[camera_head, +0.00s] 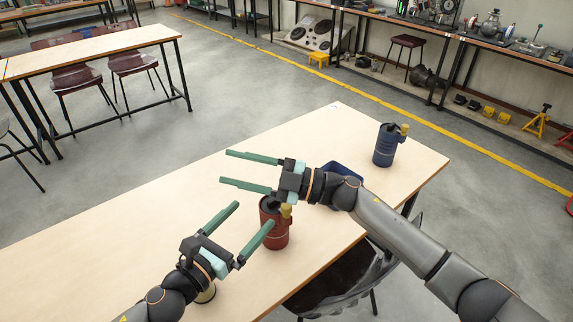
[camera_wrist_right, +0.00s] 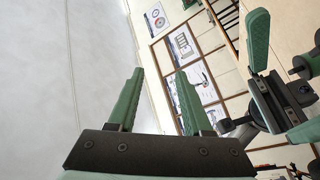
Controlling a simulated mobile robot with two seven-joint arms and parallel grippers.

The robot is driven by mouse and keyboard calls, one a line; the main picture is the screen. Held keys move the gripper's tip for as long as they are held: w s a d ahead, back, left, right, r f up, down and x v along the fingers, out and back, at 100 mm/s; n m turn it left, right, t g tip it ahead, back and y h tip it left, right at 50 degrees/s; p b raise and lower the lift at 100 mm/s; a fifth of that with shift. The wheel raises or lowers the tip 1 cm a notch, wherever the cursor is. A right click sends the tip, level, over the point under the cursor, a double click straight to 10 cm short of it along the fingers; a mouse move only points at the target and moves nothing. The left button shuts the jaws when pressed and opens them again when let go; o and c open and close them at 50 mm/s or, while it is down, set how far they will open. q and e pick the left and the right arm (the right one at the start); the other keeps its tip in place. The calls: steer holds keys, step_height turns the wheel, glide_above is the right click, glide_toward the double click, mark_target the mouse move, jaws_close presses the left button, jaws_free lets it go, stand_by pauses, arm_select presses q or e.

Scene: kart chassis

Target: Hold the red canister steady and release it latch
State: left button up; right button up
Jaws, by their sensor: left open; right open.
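The red canister (camera_head: 275,231) stands upright on the wooden table in the head view, with a dark top and a yellow piece (camera_head: 286,210) at its upper right, perhaps the latch. My left gripper (camera_head: 254,213) is open just left of the canister. One finger overlaps the canister's left edge in the picture; I cannot tell whether they touch. My right gripper (camera_head: 225,167) is open and empty, pointing left above and behind the canister; its wrist hides part of the table. In the right wrist view, the fingers (camera_wrist_right: 160,95) are apart with nothing between them.
A blue canister (camera_head: 384,148) with a yellow piece stands at the table's far right. A blue object (camera_head: 343,171) is partly hidden behind my right wrist. A pale round object (camera_head: 206,293) shows partly below my left gripper. The table's (camera_head: 130,255) left part is clear. A chair (camera_head: 345,280) stands at the near edge.

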steer(key=s+a+f+n+g+h, duration=0.35)
steer(key=s+n+g+h, duration=0.3)
steer(key=n+h, duration=0.3)
arm_select(q)
glide_toward(277, 226)
steer(key=w, duration=0.4)
steer(key=x, duration=0.5)
steer(key=shift+w+f, duration=0.1)
steer(key=shift+f, duration=0.1)
steer(key=shift+x, duration=0.9)
arm_select(e)
steer(key=w+d+r+t+h, duration=0.3)
steer(key=w+d+h, duration=0.4)
steer(key=d+h, duration=0.3)
steer(key=shift+d+r, duration=0.2)
steer(key=shift+d, duration=1.1)
arm_select(q)
steer(key=shift+c, duration=0.4)
arm_select(e)
steer(key=shift+n, duration=0.25)
